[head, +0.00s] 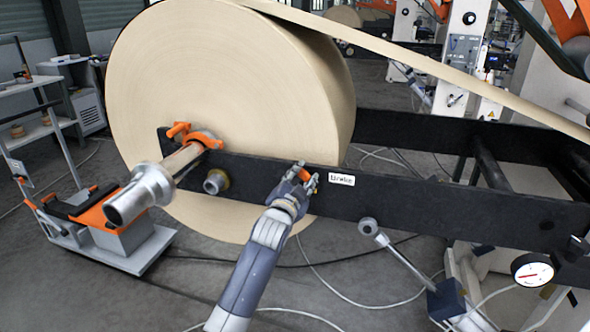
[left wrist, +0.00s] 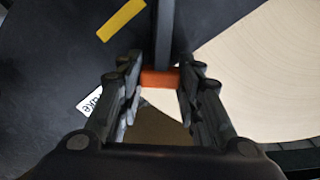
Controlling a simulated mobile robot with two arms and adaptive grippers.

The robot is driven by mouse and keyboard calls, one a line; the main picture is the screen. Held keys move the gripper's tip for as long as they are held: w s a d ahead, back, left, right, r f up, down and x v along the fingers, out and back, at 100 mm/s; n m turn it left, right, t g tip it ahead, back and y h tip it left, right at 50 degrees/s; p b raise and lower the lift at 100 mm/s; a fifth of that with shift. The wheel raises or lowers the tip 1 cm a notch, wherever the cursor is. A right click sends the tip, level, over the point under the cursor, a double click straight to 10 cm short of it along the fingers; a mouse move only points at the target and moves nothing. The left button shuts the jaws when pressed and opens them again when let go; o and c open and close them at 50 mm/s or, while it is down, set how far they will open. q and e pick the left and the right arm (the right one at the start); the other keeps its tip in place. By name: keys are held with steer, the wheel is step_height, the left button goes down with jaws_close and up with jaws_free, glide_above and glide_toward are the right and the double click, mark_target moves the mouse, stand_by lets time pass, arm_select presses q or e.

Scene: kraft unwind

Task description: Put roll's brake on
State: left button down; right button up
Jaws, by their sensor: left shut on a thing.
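The big kraft paper roll (head: 225,85) sits on its shaft (head: 150,185) behind a black frame beam (head: 430,195). A white label reading "Brake" (head: 342,179) is on the beam. Just left of the label, my left gripper (head: 303,176) is shut on the small orange brake handle (head: 306,174). In the left wrist view the orange handle (left wrist: 159,78) lies between the two fingers, at the end of a dark lever (left wrist: 162,35). The fingers partly hide the handle in the head view. My right gripper is not in view.
An orange clamp (head: 195,135) holds the shaft at the beam's left end. A gauge (head: 532,270) hangs at the lower right, near a slanted grey rod (head: 400,258). An orange and grey lift cart (head: 105,225) stands at left. Cables cross the floor.

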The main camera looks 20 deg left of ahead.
arm_select(q)
steer(key=shift+d+f+m, duration=0.55)
steer(key=shift+f+m, duration=0.1)
steer(key=shift+m, duration=0.35)
steer(key=f+m, duration=0.1)
steer(key=m, duration=0.1)
steer(key=d+f+m+b, duration=0.1)
steer(key=m, duration=0.1)
steer(key=d+f+m, duration=0.1)
steer(key=f+m, duration=0.1)
steer(key=shift+f, duration=0.1)
steer(key=shift+f+m+b, duration=0.55)
steer(key=shift+f+m, duration=0.2)
steer(key=shift+m, duration=0.25)
steer(key=c, duration=1.1)
jaws_free()
steer(key=shift+s, duration=0.1)
steer(key=s, duration=1.2)
steer(key=shift+a, duration=0.2)
